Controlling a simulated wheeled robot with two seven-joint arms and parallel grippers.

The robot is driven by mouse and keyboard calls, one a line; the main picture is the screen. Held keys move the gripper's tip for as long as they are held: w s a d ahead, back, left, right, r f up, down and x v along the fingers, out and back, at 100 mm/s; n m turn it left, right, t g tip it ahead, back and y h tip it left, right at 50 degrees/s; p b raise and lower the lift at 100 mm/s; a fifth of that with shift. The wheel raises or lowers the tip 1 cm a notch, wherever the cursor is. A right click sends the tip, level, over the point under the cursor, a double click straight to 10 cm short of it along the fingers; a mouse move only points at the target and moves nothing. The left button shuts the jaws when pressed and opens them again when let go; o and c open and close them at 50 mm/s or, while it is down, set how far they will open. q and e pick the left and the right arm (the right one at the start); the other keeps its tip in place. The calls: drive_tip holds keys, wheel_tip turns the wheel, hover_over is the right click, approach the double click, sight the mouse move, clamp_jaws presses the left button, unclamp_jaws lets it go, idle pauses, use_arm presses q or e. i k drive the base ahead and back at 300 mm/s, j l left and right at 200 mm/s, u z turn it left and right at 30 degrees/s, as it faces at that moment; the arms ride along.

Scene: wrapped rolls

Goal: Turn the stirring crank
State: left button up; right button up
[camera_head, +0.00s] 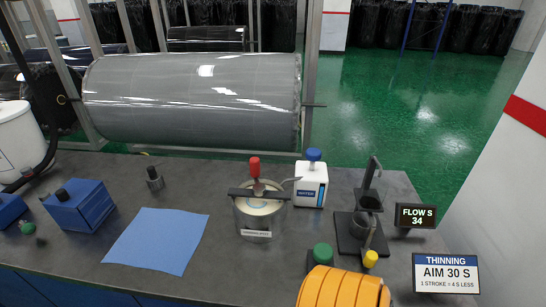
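The stirring crank has an upright red knob (254,167) above a dark flat bar (258,193). The bar lies across the top of a grey metal pot (256,222), which stands upright near the middle of the bench. Pale contents show around the bar, and a small white label is on the pot's front. A white water bottle (311,186) with a blue cap stands just behind and right of the pot, with a thin spout towards it. Neither of my grippers is in view, and nothing touches the crank knob.
A dark stand with a cup (370,203) is at right. A display (415,216) reads FLOW S 34; a sign (445,273) reads AIM 30 S, 1 STROKE = 4 S LESS. A blue cloth (158,240) lies left. An orange ribbed shape, unclear, covers the bottom edge.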

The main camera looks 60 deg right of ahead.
sight(258, 189)
drive_tip(key=l+z, duration=0.2)
drive_tip(key=z, duration=1)
drive_tip(key=i+z, duration=0.2)
drive_tip(key=i, duration=0.2)
drive_tip(key=k, duration=0.5)
drive_tip(key=i+j, duration=0.1)
drive_tip(key=j, duration=0.35)
drive_tip(key=i+j, duration=0.15)
drive_tip(key=j, duration=0.3)
